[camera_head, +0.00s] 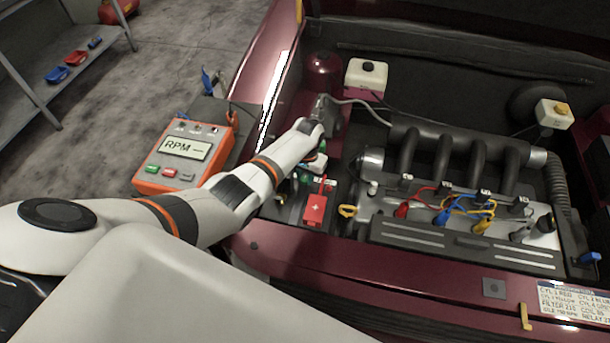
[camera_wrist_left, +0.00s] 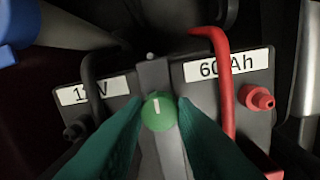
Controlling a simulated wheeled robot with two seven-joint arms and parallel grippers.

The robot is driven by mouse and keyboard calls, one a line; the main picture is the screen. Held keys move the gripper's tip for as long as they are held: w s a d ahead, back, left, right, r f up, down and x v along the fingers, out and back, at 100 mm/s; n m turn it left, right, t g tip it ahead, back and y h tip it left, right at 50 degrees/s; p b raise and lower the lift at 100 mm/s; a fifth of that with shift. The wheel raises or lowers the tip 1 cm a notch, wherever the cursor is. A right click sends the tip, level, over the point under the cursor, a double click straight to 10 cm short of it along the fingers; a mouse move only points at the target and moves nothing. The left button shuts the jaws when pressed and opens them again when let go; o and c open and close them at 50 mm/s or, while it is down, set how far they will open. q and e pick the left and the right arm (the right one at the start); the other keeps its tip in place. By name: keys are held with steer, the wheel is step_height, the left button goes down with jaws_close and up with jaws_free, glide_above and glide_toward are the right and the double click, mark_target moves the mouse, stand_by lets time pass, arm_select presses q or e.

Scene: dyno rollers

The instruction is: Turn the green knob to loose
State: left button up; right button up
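The green knob (camera_wrist_left: 158,112) is a round cap with a white line pointing roughly up, at the middle of the left wrist view. In the head view my left arm reaches into the engine bay and hides the knob, above the battery's red cover (camera_head: 317,208). My right gripper is not in view.
A black cable (camera_wrist_left: 95,78) and a red cable (camera_wrist_left: 226,75) rise close to the fingers. An orange RPM meter (camera_head: 185,150) stands left of the arm. The engine (camera_head: 450,215) with coloured leads fills the right side.

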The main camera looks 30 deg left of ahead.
arm_select(q)
steer(key=c, duration=0.4)
steer(key=m, duration=0.6)
steer(key=shift+p, duration=0.4)
steer(key=m, duration=0.5)
steer(key=shift+s+m, duration=0.1)
steer(key=shift+m, duration=0.3)
steer(key=m, duration=0.4)
steer(key=shift+a+f+m+b, duration=0.1)
steer(key=shift+m+b, duration=0.2)
steer(key=shift+b, duration=0.05)
steer(key=m+b, duration=0.1)
steer(key=m, duration=0.4)
steer(key=shift+h, duration=0.3)
steer(key=shift+m, duration=0.3)
